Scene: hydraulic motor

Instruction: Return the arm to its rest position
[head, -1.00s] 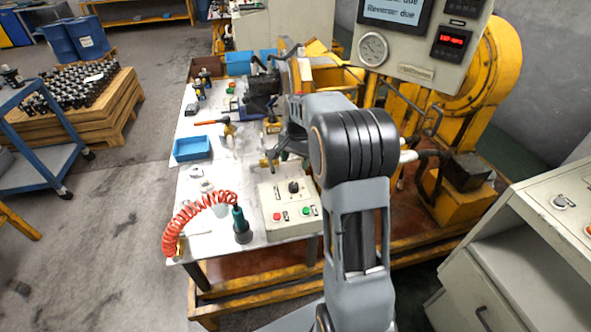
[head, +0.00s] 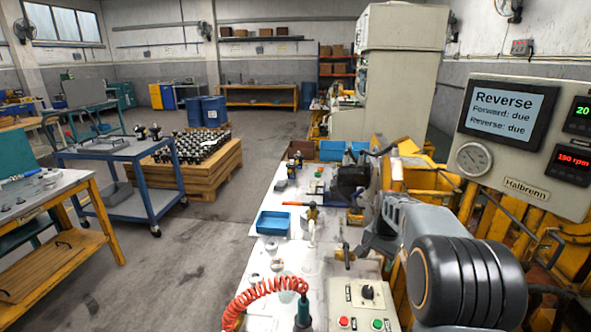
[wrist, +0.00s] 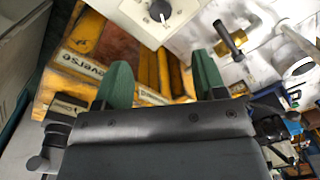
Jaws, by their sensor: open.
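My arm shows at the lower right of the head view, its dark ribbed joint in front of the bench. My gripper shows in the wrist view (wrist: 160,85) with its two green fingers apart and nothing between them. In the head view the gripper end (head: 376,243) is partly hidden behind my arm, above the bench near the control box. The white control box (head: 362,304) has a black knob, a red button and a green button. Part of it also shows at the top of the wrist view (wrist: 160,12), beyond the fingers.
The white bench (head: 282,228) carries a blue tray (head: 273,222), a red coiled hose (head: 262,291) and a motor (head: 350,183). A display panel (head: 525,140) reads "Reverse" at right. A blue cart (head: 120,170) and a wooden pallet of parts (head: 195,175) stand left. Open floor lies between.

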